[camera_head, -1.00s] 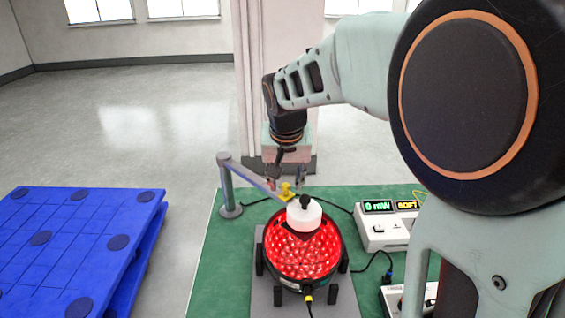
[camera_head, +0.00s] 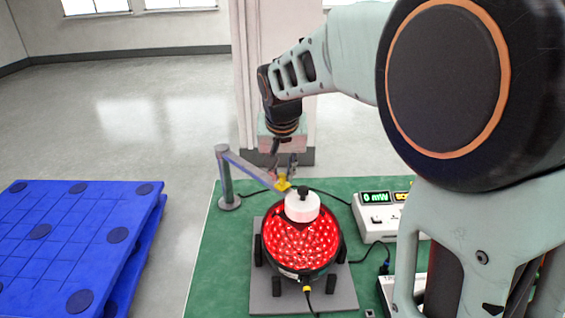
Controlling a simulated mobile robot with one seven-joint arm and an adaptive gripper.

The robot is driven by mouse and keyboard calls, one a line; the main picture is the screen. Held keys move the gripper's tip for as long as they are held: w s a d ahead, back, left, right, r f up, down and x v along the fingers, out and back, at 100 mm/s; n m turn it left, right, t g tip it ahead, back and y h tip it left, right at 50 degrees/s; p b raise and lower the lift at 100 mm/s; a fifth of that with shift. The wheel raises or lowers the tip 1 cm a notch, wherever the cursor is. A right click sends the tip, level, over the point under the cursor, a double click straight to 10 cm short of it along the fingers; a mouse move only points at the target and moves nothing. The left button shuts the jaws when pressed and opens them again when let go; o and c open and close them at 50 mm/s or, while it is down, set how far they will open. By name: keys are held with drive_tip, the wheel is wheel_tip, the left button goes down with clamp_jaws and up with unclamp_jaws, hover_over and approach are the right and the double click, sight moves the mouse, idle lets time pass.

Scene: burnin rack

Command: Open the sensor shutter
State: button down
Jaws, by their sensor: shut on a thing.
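A slim grey arm (camera_head: 248,168) runs from a grey post (camera_head: 226,185) to a small yellow piece (camera_head: 282,185) at its end. I cannot tell for sure which part is the sensor shutter. A white cylinder with a black knob (camera_head: 302,207) sits on top of a round black housing glowing red (camera_head: 300,245), just in front of the yellow piece. My gripper (camera_head: 283,175) points down behind the white cylinder, its fingers close together and shut on the yellow piece. The fingertip contact is small and partly hidden.
A white meter box (camera_head: 376,222) reading 0 mW stands at right on the green mat (camera_head: 222,270), partly hidden by my arm. The housing rests on a grey plate (camera_head: 343,293). Cables cross the mat. A blue pallet (camera_head: 70,240) lies at left, with open floor behind.

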sight(265, 178)
drive_tip(key=w+a, duration=0.2)
drive_tip(key=w+a+p, duration=0.1)
drive_tip(key=w+a, duration=0.1)
drive_tip(key=shift+w+a, duration=0.15)
drive_tip(key=shift+w, duration=0.15)
drive_tip(key=c, duration=1.8)
unclamp_jaws()
drive_tip(key=v, duration=1.2)
drive_tip(key=shift+s, duration=0.15)
